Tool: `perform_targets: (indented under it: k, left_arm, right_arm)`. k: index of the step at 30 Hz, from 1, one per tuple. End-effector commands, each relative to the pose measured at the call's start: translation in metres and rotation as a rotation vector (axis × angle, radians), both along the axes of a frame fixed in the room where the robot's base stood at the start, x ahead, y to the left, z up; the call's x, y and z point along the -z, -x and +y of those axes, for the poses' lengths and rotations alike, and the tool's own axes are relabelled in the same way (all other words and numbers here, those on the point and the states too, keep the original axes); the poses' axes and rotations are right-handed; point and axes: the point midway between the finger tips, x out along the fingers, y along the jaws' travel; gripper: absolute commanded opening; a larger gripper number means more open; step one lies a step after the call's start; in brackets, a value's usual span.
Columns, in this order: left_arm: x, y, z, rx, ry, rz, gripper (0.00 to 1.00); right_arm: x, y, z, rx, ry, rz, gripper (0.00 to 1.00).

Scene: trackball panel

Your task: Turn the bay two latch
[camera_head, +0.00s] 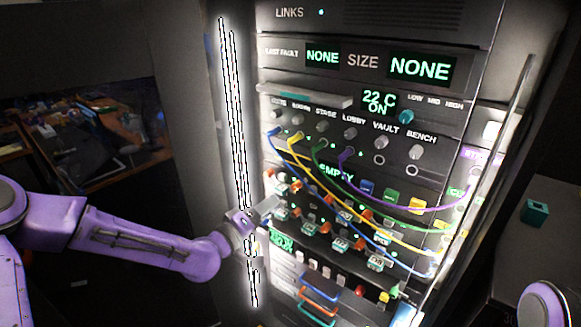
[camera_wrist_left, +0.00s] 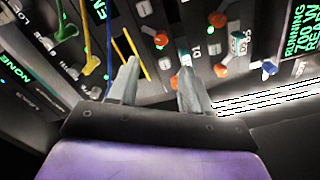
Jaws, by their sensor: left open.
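The equipment rack (camera_head: 330,75) stands in front of me with rows of small bays. The bays carry orange-red and pale latches, such as an orange latch (camera_head: 296,186); I cannot tell which one is the bay two latch. My left gripper (camera_head: 268,205) is at the rack's left edge, beside the bay rows. In the left wrist view the left gripper (camera_wrist_left: 158,65) is open, its two fingers apart and pointing at the bays. Orange latches (camera_wrist_left: 161,40) show just beyond the fingertips. Nothing is visibly held. My right gripper is not in view.
Blue, yellow, green and purple cables (camera_head: 400,205) hang across the rack's front, right of my left gripper. A bright vertical strip (camera_head: 237,130) runs along the rack's left side. A small teal box (camera_head: 535,212) sits on a dark surface at right.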

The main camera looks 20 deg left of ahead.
Motion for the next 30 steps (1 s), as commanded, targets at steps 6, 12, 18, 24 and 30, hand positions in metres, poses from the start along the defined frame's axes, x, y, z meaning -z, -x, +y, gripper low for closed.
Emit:
perform_targets:
  k: [6, 12, 18, 24, 30]
  left_arm:
    - [-0.001, -0.035, -0.013, 0.002, -0.005, -0.002, 0.49]
    - [0.0, -0.075, -0.029, 0.002, -0.002, -0.001, 0.49]
    - [0.0, -0.096, -0.035, 0.001, 0.001, 0.0, 0.49]
    - [0.001, -0.098, -0.036, 0.001, 0.001, 0.0, 0.49]
    - [0.001, -0.097, -0.036, 0.001, 0.001, 0.0, 0.04]
  right_arm:
    - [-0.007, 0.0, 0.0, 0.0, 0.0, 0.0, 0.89]
    - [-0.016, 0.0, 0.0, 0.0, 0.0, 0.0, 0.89]
    - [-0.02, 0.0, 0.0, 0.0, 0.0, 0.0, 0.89]
    - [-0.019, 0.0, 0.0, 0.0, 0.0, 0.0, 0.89]
    - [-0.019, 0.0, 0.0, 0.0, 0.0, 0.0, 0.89]
